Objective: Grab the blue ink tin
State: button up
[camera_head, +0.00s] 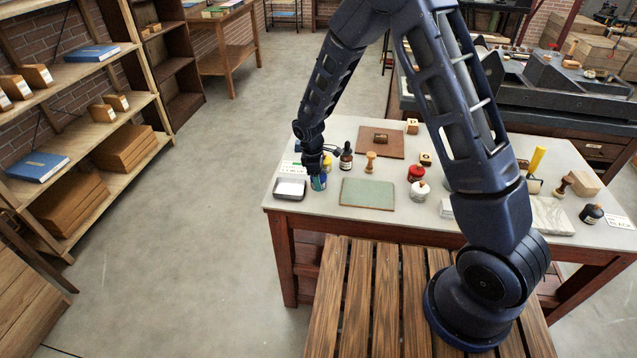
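The blue ink tin (319,184) stands on the light-topped table near its left front part. My arm reaches down to it from above. My gripper (315,175) is right at the tin, with its dark fingers over the tin's top and partly hiding it. The gripper is small and dark here, so I cannot tell whether the fingers touch or hold the tin. The tin looks upright and seems to rest on the table.
A shallow metal tray (290,196) sits close left of the tin. A yellow tin (327,162) and a dark dropper bottle (346,158) stand behind. A green mat (367,194) lies to the right. A red tin (415,173) and white jar (419,191) stand farther right.

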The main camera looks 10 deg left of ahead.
jog(key=c, duration=0.9)
jog(key=shift+r, duration=0.15)
